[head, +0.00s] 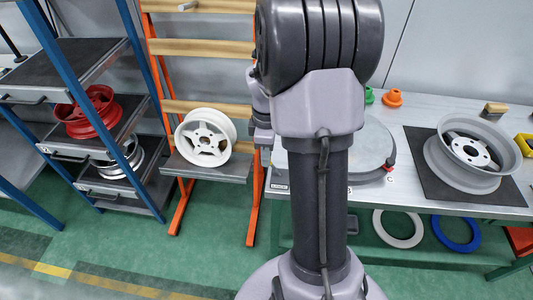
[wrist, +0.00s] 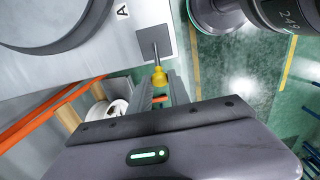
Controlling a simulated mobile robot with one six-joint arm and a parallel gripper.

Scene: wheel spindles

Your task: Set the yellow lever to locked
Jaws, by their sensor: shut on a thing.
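The yellow lever shows in the wrist view as a thin metal rod with a yellow knob (wrist: 159,77). The rod stands out from a dark grey square plate beside a label "A" at the edge of a grey bench. My gripper (wrist: 162,84) has its two fingers on either side of the knob and is shut on it. The rod points down in the picture, toward my gripper. No locked or unlocked marking is readable. In the head view my arm hides the lever and the gripper.
A round grey turntable (head: 366,152) lies on the bench (head: 405,112), near labels B and C. A grey wheel (head: 468,152) sits on a dark mat at right. A white wheel (head: 206,138) rests on the orange rack; a red wheel (head: 88,112) is on the left shelves. Green floor lies in front.

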